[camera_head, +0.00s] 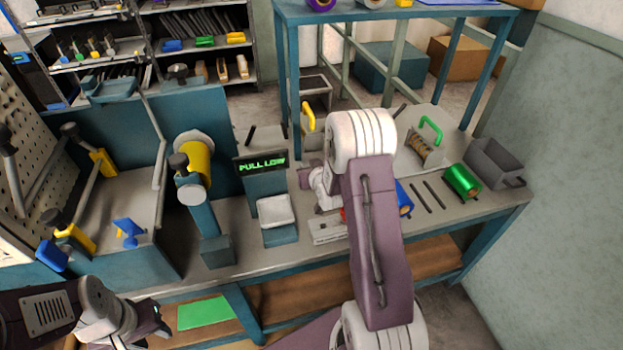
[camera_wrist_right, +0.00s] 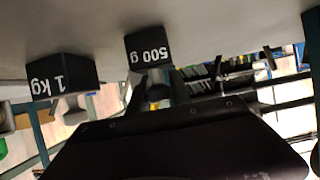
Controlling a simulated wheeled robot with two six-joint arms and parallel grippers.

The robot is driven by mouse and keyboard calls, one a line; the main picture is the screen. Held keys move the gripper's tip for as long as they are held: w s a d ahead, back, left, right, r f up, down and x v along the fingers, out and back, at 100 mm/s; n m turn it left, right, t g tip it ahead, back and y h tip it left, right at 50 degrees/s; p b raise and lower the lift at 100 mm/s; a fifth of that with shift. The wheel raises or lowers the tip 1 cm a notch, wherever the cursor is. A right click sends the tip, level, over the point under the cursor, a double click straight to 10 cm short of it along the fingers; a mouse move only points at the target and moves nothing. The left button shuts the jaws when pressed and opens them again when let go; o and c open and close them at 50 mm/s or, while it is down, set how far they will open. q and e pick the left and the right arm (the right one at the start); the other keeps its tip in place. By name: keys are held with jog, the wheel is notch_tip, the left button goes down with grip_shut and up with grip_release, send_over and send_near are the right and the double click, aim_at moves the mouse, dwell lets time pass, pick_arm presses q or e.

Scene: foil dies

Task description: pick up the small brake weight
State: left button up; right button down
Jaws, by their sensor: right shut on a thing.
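In the right wrist view, which is upside down, a small black block marked 500 g (camera_wrist_right: 149,50) stands at my right gripper (camera_wrist_right: 157,84). My two dark fingers are closed at its near side. A larger black block marked 1 kg (camera_wrist_right: 61,76) stands apart to its left. In the head view my right gripper (camera_head: 306,179) is beside the display, partly behind its own wrist, and I cannot make out the blocks there. My left gripper (camera_head: 155,322) is at the lower left, away from the bench, and its finger gap is unclear.
A display reading PULL LOW (camera_head: 262,161) stands just left of my right gripper. A yellow roll (camera_head: 197,160) is further left. A green roll (camera_head: 462,180) and a grey bin (camera_head: 494,163) are at the right. A blue frame (camera_head: 294,80) rises behind.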

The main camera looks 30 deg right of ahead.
jog(key=shift+r, duration=0.15)
jog(key=shift+r, duration=0.3)
jog(key=s+d+r, duration=0.1)
jog(key=s+r, duration=0.9)
jog(key=s, duration=0.1)
jog(key=shift+s+d, duration=0.3)
jog(key=shift+d, duration=0.05)
jog(key=shift+r, duration=0.1)
